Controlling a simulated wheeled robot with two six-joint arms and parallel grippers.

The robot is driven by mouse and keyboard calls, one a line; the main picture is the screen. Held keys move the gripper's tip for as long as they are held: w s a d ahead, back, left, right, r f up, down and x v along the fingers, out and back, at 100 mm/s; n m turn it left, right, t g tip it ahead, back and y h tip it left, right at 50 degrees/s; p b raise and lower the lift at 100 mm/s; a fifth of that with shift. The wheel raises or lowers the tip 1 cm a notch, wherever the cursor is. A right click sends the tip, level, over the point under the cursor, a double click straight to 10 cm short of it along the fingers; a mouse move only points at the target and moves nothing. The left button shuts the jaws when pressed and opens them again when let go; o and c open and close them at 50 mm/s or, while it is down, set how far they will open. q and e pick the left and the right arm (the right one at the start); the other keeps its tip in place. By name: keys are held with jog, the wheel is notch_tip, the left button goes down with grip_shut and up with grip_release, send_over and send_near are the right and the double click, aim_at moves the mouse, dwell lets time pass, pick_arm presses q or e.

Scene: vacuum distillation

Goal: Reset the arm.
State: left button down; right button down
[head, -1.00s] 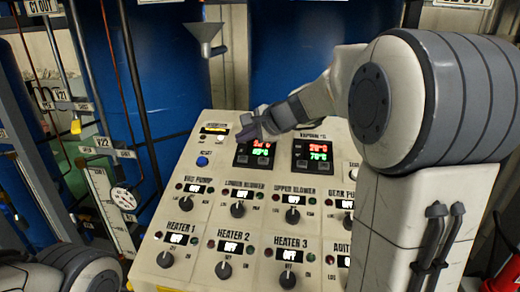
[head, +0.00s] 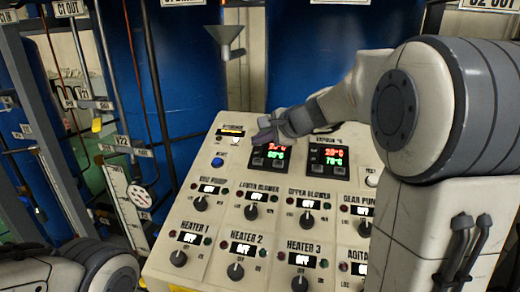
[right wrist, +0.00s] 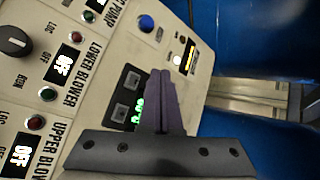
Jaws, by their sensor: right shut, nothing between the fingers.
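My right gripper (head: 266,133) is in front of the upper part of the sloped control panel (head: 160,256), by the left temperature display (head: 270,158). Its fingers are together and nothing shows between them. The right wrist view shows the closed purple-grey fingers (right wrist: 162,78) over the panel, partly covering that display's green digits (right wrist: 138,108). A blue button (head: 217,162) lies left of the gripper in the head view and also shows beyond the fingertips in the right wrist view (right wrist: 146,23). My left arm enters at the lower left; its gripper is out of view.
The panel carries several knobs, such as the Heater 2 knob (head: 235,271), with OFF displays. A metal funnel (head: 224,38) hangs above the panel, before blue tanks (head: 180,80). Pipes and a white gauge plate (head: 125,205) stand at the left.

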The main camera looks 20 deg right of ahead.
jog(key=s+a+f+n+g+b, duration=0.1)
jog(key=s+a+f+n+g, duration=0.1)
jog(key=a, duration=0.4)
jog(key=s+a+f+n+g+y+b, duration=0.1)
jog(key=s+a+f+n+g, duration=0.1)
jog(key=s+a+f+n, duration=0.3)
jog(key=s+a+f+n+g+b, duration=0.2)
jog(key=s+a+f+n, duration=0.1)
jog(key=s+a+f, duration=0.2)
jog(key=shift+s+a+n+y, duration=0.3)
jog(key=shift+s+a, duration=0.6)
jog(key=shift+s, duration=0.15)
jog(key=s+f+n+g+h+b, duration=0.2)
jog(key=s+f+n, duration=0.4)
jog(key=s, duration=0.4)
jog(key=s+f+n+g+h+b, duration=0.1)
jog(key=s+f+n+g+h, duration=0.1)
jog(key=s+f+n, duration=0.4)
jog(key=s+n, duration=0.2)
jog(key=s, duration=0.2)
jog(key=shift+s+a+f+h+b, duration=0.2)
jog(key=shift+s+a+h+b, duration=0.1)
jog(key=shift+s+b, duration=0.1)
